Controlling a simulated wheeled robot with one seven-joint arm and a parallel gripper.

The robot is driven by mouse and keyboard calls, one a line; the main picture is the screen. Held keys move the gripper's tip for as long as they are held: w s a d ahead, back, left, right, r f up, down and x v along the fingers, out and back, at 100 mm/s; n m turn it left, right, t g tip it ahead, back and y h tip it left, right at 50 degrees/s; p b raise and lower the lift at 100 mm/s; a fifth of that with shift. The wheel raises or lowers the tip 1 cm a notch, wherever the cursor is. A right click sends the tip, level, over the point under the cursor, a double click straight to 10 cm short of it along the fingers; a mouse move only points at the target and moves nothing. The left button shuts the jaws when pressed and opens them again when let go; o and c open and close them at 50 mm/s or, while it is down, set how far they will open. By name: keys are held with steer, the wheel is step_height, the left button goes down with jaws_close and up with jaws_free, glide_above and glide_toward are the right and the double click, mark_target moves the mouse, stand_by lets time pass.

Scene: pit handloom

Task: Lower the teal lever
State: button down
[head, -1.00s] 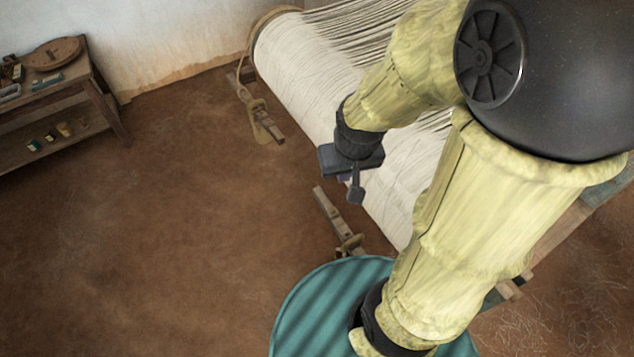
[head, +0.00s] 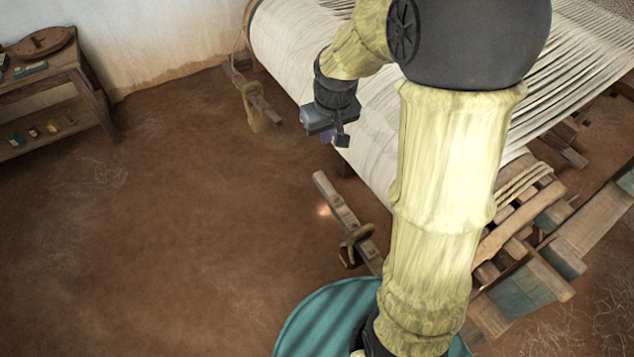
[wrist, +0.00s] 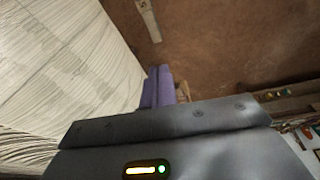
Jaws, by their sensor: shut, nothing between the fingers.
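I cannot make out a teal lever for certain. A wooden bar (head: 345,215) with a rope loop sticks out from the near end of the loom's cloth roll. A second wooden bar (head: 258,100) with a rope loop is at the far end. Neither looks teal. My gripper (head: 341,141) is shut and empty, beside the white cloth roll (head: 300,65), above and between the two bars. Its purple fingers (wrist: 157,88) are closed together in the wrist view, with floor beyond them.
The loom frame (head: 520,235), with some bluish-green wooden parts, lies right of my arm, which partly hides it. A wooden table (head: 85,75) with small items stands at the far left by the wall. The brown floor (head: 170,220) between is clear.

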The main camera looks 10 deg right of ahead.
steer(key=n+b, duration=0.1)
steer(key=b, duration=0.9)
glide_above(316, 173)
steer(key=s, duration=0.4)
step_height(316, 173, down, 11)
steer(key=shift+w+a+r, duration=0.2)
steer(key=shift+a+r, duration=0.05)
steer(key=b+x, duration=0.1)
steer(key=x, duration=0.3)
steer(key=b+x, duration=0.1)
steer(key=x, duration=0.4)
steer(key=b+x, duration=0.1)
steer(key=x, duration=0.4)
steer(key=shift+s+d, duration=0.3)
steer(key=shift+s, duration=0.1)
